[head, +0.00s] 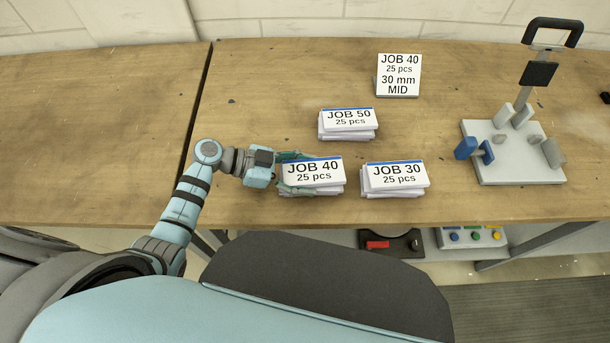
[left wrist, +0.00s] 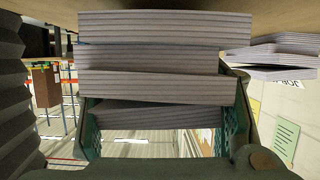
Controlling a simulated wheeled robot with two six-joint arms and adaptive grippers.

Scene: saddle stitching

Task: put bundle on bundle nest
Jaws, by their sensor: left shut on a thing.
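My left gripper (head: 296,173) is at the left side of the bundle labelled JOB 40, 25 pcs (head: 316,171). It is shut on this bundle, with one finger at the back edge and one at the front. The bundle is a stack of white sheets with a blue top edge, near the table's front. In the left wrist view the grey layered edges of the bundle (left wrist: 160,86) lie between the green fingers. I cannot tell whether it is lifted. A grey base plate with posts and a black-handled lever (head: 515,170) stands at the right; I cannot tell surely whether it is the nest. My right gripper is not in view.
The JOB 30 bundle (head: 396,178) lies just right of the held bundle. The JOB 50 bundle (head: 348,123) lies behind it. A sign (head: 398,75) reads JOB 40, 25 pcs, 30 mm, MID. The wooden table (head: 270,80) is clear at the back left.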

